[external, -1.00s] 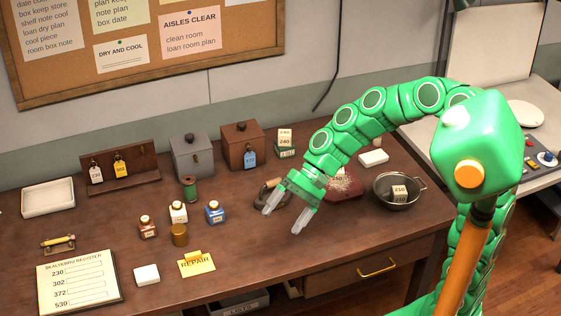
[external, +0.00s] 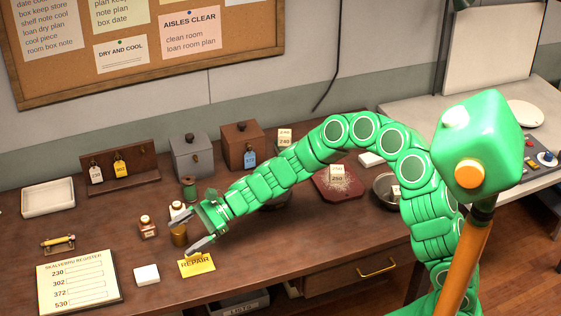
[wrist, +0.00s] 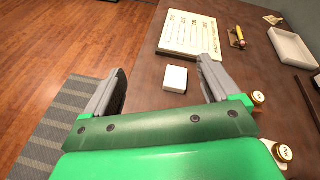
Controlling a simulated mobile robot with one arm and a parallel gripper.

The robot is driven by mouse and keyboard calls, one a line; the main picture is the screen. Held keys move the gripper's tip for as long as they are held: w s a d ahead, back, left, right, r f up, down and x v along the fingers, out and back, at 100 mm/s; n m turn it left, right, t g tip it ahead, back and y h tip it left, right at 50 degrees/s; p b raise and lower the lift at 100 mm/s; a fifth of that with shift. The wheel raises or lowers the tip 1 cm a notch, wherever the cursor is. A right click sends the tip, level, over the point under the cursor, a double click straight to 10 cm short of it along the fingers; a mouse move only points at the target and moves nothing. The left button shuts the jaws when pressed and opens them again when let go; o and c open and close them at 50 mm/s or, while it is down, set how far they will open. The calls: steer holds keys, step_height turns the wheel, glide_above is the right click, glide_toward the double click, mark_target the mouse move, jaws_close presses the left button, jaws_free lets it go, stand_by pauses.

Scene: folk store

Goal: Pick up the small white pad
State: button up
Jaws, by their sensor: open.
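The small white pad (external: 147,275) lies flat on the brown desk, between the register sheet and the yellow repair note. My gripper (external: 184,238) is open and empty, above the desk to the right of and behind the pad. In the wrist view the pad (wrist: 175,79) shows beyond my gripper (wrist: 160,80), between the lines of its two fingers and nearer the right one. The fingers do not touch it.
The register sheet (external: 77,284) lies left of the pad and the repair note (external: 197,264) right of it. A white tray (external: 48,198) is at the back left. Another white block (external: 370,159) lies at the back right.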

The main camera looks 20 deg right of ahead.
mark_target(150, 271)
steer(key=w+a+f+m, duration=0.1)
steer(key=f, duration=0.2)
steer(key=w+a+f+m+t, duration=0.1)
steer(key=a+f+m, duration=0.1)
steer(key=f, duration=0.2)
steer(key=w+a+f+m+t, duration=0.1)
steer(key=f+m, duration=0.1)
steer(key=f, duration=0.2)
steer(key=shift+w+a+f, duration=0.15)
steer(key=shift+f, duration=0.05)
steer(key=shift+h, duration=0.3)
steer(key=shift+x, duration=3.25)
steer(key=shift+a+f, duration=0.25)
steer(key=shift+a, duration=0.3)
steer(key=c, duration=1)
steer(key=shift+c, duration=0.2)
